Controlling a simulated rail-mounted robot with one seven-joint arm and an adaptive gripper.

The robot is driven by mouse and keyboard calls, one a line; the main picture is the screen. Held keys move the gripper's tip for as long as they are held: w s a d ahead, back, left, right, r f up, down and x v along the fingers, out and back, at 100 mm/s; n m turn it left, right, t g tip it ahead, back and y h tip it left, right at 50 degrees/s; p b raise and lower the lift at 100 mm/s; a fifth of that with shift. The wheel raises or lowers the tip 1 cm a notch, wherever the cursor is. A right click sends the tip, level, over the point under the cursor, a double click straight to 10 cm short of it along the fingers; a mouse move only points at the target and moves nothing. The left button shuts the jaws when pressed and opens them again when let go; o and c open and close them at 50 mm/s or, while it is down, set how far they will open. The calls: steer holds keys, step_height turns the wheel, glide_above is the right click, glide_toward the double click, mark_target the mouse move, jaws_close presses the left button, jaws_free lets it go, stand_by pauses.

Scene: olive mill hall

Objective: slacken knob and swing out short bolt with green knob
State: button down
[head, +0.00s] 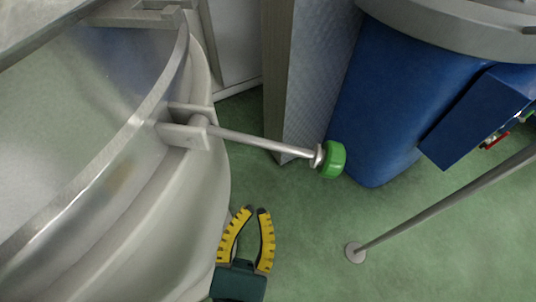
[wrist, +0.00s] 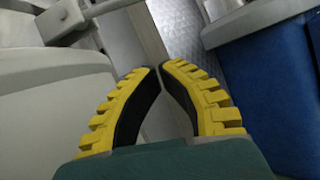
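The green knob (head: 334,159) sits at the free end of the short bolt (head: 260,143), a bare metal rod with a pale collar beside the knob. The bolt's other end sits in a forked lug (head: 183,135) on the metal vessel's side. The rod points out from the vessel, to the right and slightly down in the head view. My gripper (head: 256,210) is below and left of the knob, apart from bolt and knob. Its yellow fingers bow inward, their tips almost together with nothing between them; they also show in the wrist view (wrist: 161,67). The knob is not visible in the wrist view.
The metal vessel (head: 115,180) fills the left side, close to my gripper. A blue body (head: 395,100) stands beyond the knob, beside a textured grey panel (head: 315,75). A slanting grey pole (head: 440,203) stands at right. Green floor (head: 310,225) shows between gripper and pole.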

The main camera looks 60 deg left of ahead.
steer(key=w+a+r+p, duration=0.4)
steer(key=w+r+p, duration=0.1)
steer(key=r+p, duration=0.1)
steer(key=shift+r, duration=0.6)
steer(key=r+p, duration=0.2)
steer(key=shift+w+d+p, duration=0.2)
steer(key=shift+d+p, duration=0.1)
steer(key=shift+f, duration=0.1)
step_height(320, 180, down, 6)
steer(key=r+b, duration=0.1)
steer(key=b, duration=0.4)
steer(key=b+v, duration=0.2)
steer(key=v, duration=0.7)
steer(key=shift+r+b, duration=0.25)
steer(key=shift+b, duration=0.05)
